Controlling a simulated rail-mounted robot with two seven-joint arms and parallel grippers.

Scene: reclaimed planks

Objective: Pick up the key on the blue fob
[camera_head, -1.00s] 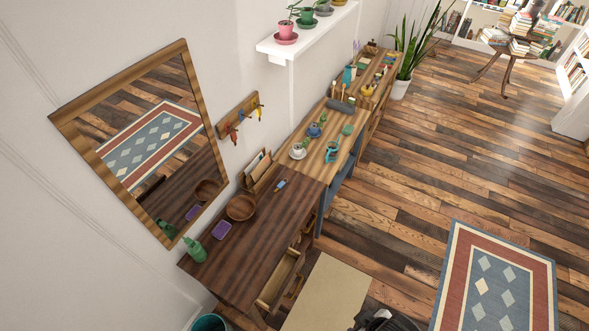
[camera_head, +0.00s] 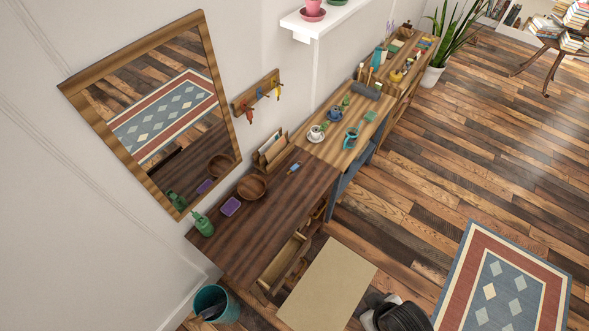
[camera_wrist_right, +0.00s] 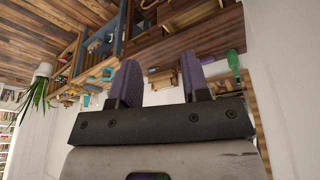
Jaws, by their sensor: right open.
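A small blue item (camera_head: 293,169) with a pale end lies on the dark wooden table (camera_head: 265,235), right of the wooden bowl; it may be the blue fob, but it is too small to be sure. Small coloured things (camera_head: 262,93) hang on the wall rack; whether a key hangs there is unclear. My right gripper (camera_wrist_right: 159,85) is open and empty in the wrist view, its two purple fingers apart and well away from the tabletop. A dark part of my right arm shows at the bottom of the head view. My left gripper is not in view.
A letter holder (camera_head: 270,150) is behind the blue item. An open drawer (camera_head: 287,257) juts from the front.

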